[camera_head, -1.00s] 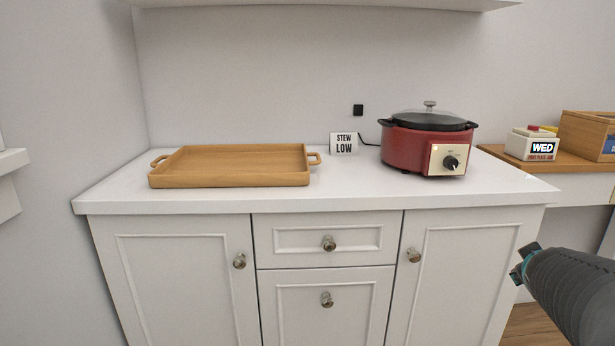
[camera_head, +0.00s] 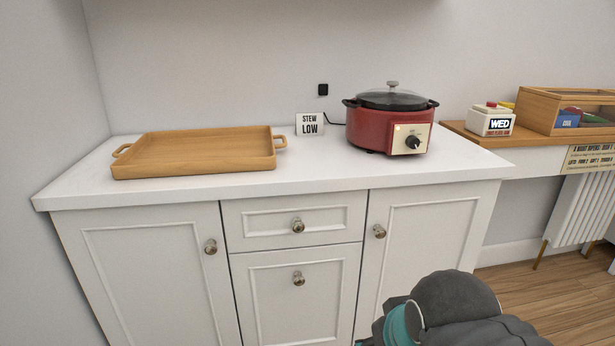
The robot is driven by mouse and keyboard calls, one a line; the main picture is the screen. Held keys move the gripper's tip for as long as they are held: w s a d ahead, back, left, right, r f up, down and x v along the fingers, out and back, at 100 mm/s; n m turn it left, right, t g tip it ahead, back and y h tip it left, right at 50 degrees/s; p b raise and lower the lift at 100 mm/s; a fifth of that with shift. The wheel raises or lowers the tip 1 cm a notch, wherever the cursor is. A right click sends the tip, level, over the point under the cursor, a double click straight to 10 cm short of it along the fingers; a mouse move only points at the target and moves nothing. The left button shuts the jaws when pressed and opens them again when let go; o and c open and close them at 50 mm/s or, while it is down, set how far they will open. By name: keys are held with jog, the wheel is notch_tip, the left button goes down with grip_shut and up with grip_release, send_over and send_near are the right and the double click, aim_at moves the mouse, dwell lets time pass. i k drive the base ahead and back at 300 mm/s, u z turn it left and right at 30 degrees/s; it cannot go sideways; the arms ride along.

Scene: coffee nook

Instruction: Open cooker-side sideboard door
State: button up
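The white sideboard (camera_head: 185,195) stands against the back wall. Its cooker-side door (camera_head: 425,240) is the right one, below the red cooker (camera_head: 378,130), and it is shut. That door's round metal knob (camera_head: 379,231) is near its upper left corner. The left door (camera_head: 150,275) is also shut, with a knob (camera_head: 210,247) at its upper right. My arm, dark grey with a teal band, is at the bottom, in front of the cooker-side door's lower part. My gripper's fingers are not visible, being out of frame or hidden by the arm.
Two shut drawers (camera_head: 297,221) with knobs sit between the doors. A wooden tray (camera_head: 195,152) and a "STEW LOW" sign (camera_head: 310,124) are on the top. At right are a wooden shelf (camera_head: 470,132), a "WED" block (camera_head: 491,121) and a radiator (camera_head: 580,210). The wooden floor there is clear.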

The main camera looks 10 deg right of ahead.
aim_at(411, 233)
jog(key=u, duration=1.15)
jog(key=k, duration=0.85)
jog(key=z, duration=1.1)
